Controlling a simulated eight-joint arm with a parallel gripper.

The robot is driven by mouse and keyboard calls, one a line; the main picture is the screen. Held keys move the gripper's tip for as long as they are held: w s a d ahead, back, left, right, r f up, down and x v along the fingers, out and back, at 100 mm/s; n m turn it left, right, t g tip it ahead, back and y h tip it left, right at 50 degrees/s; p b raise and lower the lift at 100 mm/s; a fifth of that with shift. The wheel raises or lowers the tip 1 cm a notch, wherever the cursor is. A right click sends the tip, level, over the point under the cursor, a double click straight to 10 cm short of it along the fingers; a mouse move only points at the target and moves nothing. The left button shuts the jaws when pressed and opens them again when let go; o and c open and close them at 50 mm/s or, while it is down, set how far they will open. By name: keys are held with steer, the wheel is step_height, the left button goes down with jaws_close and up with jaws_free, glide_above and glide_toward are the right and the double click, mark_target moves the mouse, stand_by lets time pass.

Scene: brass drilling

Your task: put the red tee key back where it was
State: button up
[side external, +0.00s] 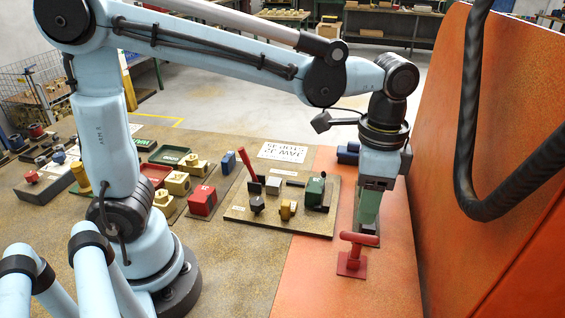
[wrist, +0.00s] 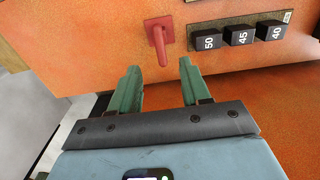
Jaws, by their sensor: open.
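A red T-shaped key (side external: 357,239) stands upright on a red square (side external: 351,265) on the orange surface, towards the front in the side view. In the wrist view the key (wrist: 159,45) and its red square (wrist: 157,21) lie beyond my fingertips, roughly centred between them. My gripper (side external: 367,235) points down just behind the key in the side view. Its green fingers (wrist: 160,75) are spread apart with nothing between them. The key is apart from the fingers.
A tan board (side external: 237,214) with a red-handled lever and small parts lies left of my gripper. An orange wall (side external: 500,130) rises at right.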

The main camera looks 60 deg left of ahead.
steer(key=s+a+n+t, duration=0.2)
steer(key=a+n+t, duration=0.1)
steer(key=a, duration=0.4)
steer(key=s+a+f+n+t, duration=0.1)
steer(key=s+a+n+t, duration=0.2)
steer(key=a+n, duration=0.3)
steer(key=shift+a+t, duration=0.55)
steer(key=shift+t, duration=0.05)
stand_by(0.7)
